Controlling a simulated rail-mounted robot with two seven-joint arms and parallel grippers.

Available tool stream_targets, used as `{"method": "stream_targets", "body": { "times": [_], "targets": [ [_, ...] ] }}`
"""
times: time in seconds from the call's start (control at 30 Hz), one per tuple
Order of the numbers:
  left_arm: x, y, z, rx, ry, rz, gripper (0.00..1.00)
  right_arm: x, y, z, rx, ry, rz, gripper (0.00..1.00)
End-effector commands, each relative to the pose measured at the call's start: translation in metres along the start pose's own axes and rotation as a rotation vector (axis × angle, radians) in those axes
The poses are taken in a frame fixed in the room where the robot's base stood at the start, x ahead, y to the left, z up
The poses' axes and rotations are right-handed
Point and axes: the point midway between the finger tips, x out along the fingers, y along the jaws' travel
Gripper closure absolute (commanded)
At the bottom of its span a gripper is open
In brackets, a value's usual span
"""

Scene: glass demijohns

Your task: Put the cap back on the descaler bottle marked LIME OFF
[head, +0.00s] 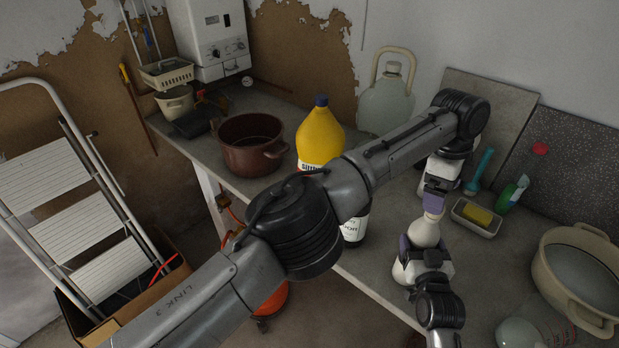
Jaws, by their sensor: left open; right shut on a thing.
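A pale cream-white bottle (424,232) stands upright near the table's front right. My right gripper (424,252) is shut around its body from the front. My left gripper (433,207), with purple fingers, points down from above, open, right at the bottle's top. Its fingers hide the bottle's mouth, so I cannot tell whether a cap sits there or between the fingers. No LIME OFF marking is readable on this bottle. Another bottle with a white label (357,222) is partly hidden behind my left arm, its lettering unclear. No loose cap is visible.
A yellow bottle with a blue cap (320,135), a brown pot (250,145) and a glass demijohn (386,105) stand behind. To the right are a sponge dish (474,226), brushes, and a large cream pot (590,235). A stepladder (70,200) stands left.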

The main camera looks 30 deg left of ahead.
Motion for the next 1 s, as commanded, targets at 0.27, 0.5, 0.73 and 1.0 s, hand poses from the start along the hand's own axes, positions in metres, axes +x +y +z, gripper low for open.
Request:
{"method": "stream_targets", "body": {
  "times": [0.27, 0.5, 0.73, 1.0],
  "targets": [
    [-0.029, 0.000, -0.006, 0.000, -0.003, 0.002, 0.07, 0.000, 0.000, 0.001, 0.000, -0.001, 0.000, 0.93],
    [-0.043, 0.000, -0.005, -0.007, -0.002, -0.002, 0.07, 0.000, 0.000, -0.001, 0.000, -0.001, 0.000, 0.93],
    [-0.048, -0.001, 0.000, -0.069, -0.001, -0.012, 0.07, 0.000, 0.000, -0.010, 0.000, 0.001, 0.000, 0.93],
    [-0.057, 0.002, 0.016, -0.237, 0.000, -0.038, 0.07, 0.000, 0.000, -0.030, -0.001, 0.003, 0.000, 0.93]
  ]
}}
